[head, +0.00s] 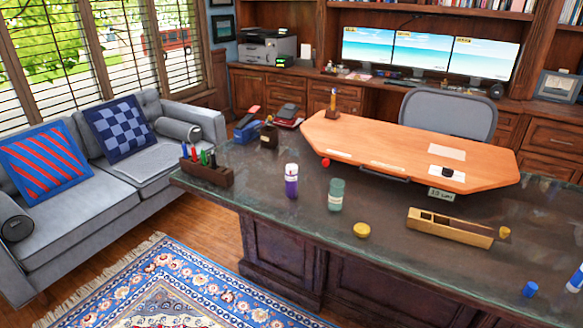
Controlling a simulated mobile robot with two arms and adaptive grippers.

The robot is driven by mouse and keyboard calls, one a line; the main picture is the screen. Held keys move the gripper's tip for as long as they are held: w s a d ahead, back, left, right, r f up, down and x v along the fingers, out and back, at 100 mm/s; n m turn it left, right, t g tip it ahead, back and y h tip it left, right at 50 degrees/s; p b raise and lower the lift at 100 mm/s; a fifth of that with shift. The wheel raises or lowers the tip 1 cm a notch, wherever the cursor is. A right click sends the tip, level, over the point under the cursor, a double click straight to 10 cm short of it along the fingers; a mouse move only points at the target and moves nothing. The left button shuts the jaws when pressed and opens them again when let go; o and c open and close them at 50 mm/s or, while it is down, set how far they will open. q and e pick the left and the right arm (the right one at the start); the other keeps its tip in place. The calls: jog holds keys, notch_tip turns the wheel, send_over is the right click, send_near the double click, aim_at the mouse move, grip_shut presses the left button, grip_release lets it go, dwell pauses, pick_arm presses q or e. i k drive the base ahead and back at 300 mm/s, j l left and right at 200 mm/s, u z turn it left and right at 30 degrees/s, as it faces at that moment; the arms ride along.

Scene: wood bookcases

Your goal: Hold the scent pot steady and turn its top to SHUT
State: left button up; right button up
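No label naming a scent pot is readable, so I cannot tell for sure which item it is. A green jar (336,195) with a pale label stands upright on the dark desk, left of the middle of its front part. A purple bottle (291,187) with a pale upper part stands upright to its left. A low yellow round piece (361,230) lies on the desk in front of the green jar. No SHUT mark or top setting can be read. Neither of my grippers is in view.
The dark desk (300,212) bears a raised orange wooden board (400,145) behind the jar. A long wooden box (450,229) lies to the right, a pen holder (207,173) to the left. A blue cap (529,289) is near the front right. Desk around the jar is mostly clear.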

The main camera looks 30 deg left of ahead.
aim_at(292, 169)
jog(key=i+j+z, duration=0.1)
jog(key=j+z, duration=0.25)
jog(key=j, duration=1.7)
